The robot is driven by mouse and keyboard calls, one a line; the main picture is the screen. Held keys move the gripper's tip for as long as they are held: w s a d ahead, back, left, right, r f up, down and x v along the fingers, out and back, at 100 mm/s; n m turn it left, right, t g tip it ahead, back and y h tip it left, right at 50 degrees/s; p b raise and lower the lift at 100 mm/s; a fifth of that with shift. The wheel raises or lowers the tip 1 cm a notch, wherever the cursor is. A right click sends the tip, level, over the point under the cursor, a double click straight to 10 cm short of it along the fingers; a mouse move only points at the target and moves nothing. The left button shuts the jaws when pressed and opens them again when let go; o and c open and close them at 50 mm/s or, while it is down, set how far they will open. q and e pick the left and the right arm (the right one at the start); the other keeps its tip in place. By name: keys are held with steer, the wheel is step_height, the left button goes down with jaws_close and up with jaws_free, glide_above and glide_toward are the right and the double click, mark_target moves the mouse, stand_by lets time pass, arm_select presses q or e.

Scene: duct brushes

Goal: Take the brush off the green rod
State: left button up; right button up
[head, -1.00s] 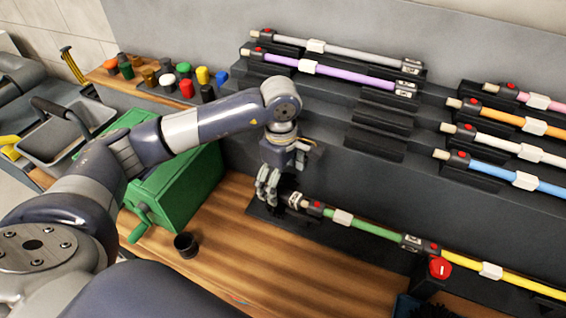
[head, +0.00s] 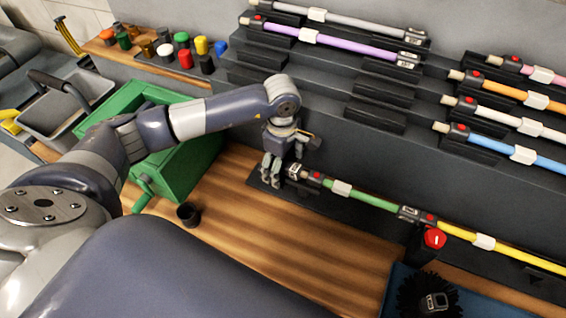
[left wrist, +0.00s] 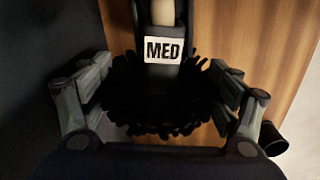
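The green rod (head: 375,200) lies along the front of the rack, its left end carrying a dark clamp and label. My left gripper (head: 271,172) points down at that left end. In the left wrist view the black bristle brush (left wrist: 150,105) lies between the two spread fingers of the gripper (left wrist: 162,88), one on each side. I cannot tell whether the fingers touch the bristles. A white MED label (left wrist: 164,50) sits at the brush's rod side. In the head view the bristles are mostly hidden by the fingers. My right gripper is not in view.
A green crank box (head: 185,160) and a small black cup (head: 188,214) stand left of the gripper. A yellow rod (head: 500,249) continues right, past a red knob (head: 434,239). A blue tray (head: 398,285) holds another black brush (head: 412,292).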

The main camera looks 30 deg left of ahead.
arm_select(q)
steer(key=shift+a+b, duration=0.3)
steer(key=shift+a, duration=0.55)
steer(key=shift+s+a+b, duration=0.15)
steer(key=shift+a+b, duration=0.3)
steer(key=shift+a, duration=1.15)
steer(key=shift+a+r+p, duration=0.25)
steer(key=shift+r+p, duration=0.4)
steer(key=shift+r, duration=0.7)
steer(key=shift+a+r+p, duration=0.25)
steer(key=shift+r+p, duration=0.45)
steer(key=shift+r, duration=0.6)
steer(key=shift+a+r+p, duration=0.25)
steer(key=shift+r+p, duration=0.4)
steer(key=shift+r, duration=0.7)
